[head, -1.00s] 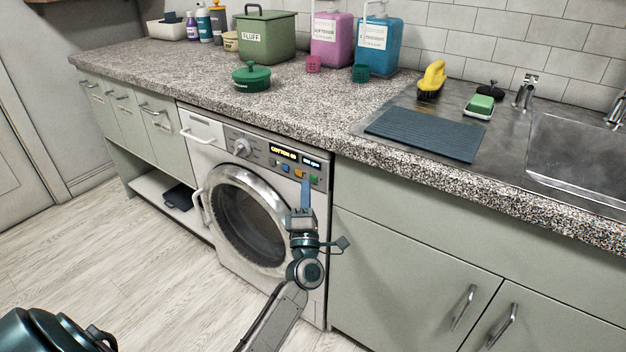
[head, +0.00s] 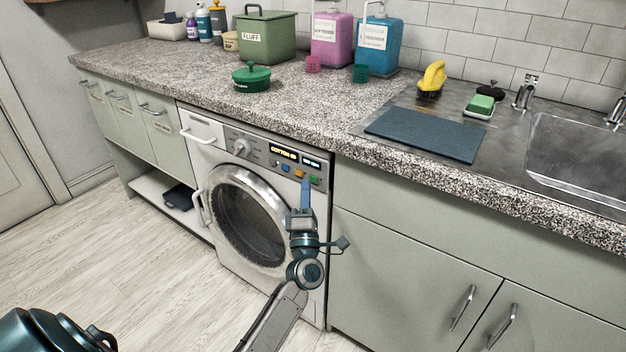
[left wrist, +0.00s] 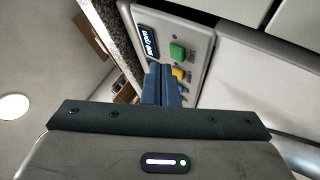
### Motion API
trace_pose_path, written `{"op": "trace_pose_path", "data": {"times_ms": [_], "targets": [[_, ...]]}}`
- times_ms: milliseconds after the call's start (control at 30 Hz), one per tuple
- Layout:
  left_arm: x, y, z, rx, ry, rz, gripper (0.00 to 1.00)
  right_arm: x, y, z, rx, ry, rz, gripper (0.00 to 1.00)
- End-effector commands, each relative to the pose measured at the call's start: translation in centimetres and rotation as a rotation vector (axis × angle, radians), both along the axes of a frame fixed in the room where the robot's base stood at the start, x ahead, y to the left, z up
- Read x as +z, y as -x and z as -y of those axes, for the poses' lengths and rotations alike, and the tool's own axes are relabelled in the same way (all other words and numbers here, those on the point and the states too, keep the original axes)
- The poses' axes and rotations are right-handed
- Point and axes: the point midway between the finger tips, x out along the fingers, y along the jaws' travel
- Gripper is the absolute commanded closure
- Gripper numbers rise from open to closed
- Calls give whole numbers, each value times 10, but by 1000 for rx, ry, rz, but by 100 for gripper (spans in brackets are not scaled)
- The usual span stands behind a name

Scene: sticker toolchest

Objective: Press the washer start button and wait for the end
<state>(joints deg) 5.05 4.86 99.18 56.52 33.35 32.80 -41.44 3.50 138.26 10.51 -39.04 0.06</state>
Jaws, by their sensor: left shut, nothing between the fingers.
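The white washer (head: 202,160) stands under the counter with its round door (head: 245,220) shut. Its grey control panel has a dial (head: 241,148), a lit yellow display (head: 284,153), a smaller lit display (head: 312,163) and a row of coloured buttons. The green button (head: 314,179) is at the row's right end and shows whole in the left wrist view (left wrist: 177,52). My left gripper (head: 306,183) is shut and empty, its blue fingertips just below and in front of the buttons. In the left wrist view the fingertips partly cover an orange button (left wrist: 178,73). I cannot tell whether they touch the panel.
The speckled counter (head: 200,80) overhangs the panel closely. On it are a green pot (head: 251,77), a FLUFF bin (head: 266,38), pink (head: 331,38) and blue (head: 377,45) dispensers, and a sink (head: 585,150) at right. Cabinets flank the washer. Floor in front is clear.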

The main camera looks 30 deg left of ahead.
Motion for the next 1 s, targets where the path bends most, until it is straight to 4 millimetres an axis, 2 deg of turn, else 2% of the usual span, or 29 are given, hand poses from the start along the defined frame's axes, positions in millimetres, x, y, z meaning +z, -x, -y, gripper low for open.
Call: {"op": "trace_pose_path", "data": {"times_ms": [533, 1000], "targets": [[0, -1, 0, 0, 0, 0, 100, 0, 0, 0, 0, 0, 0, 100], [0, -9, 1, 0, 0, 0, 100, -1, 0, 0, -1, -1, 0, 100]]}}
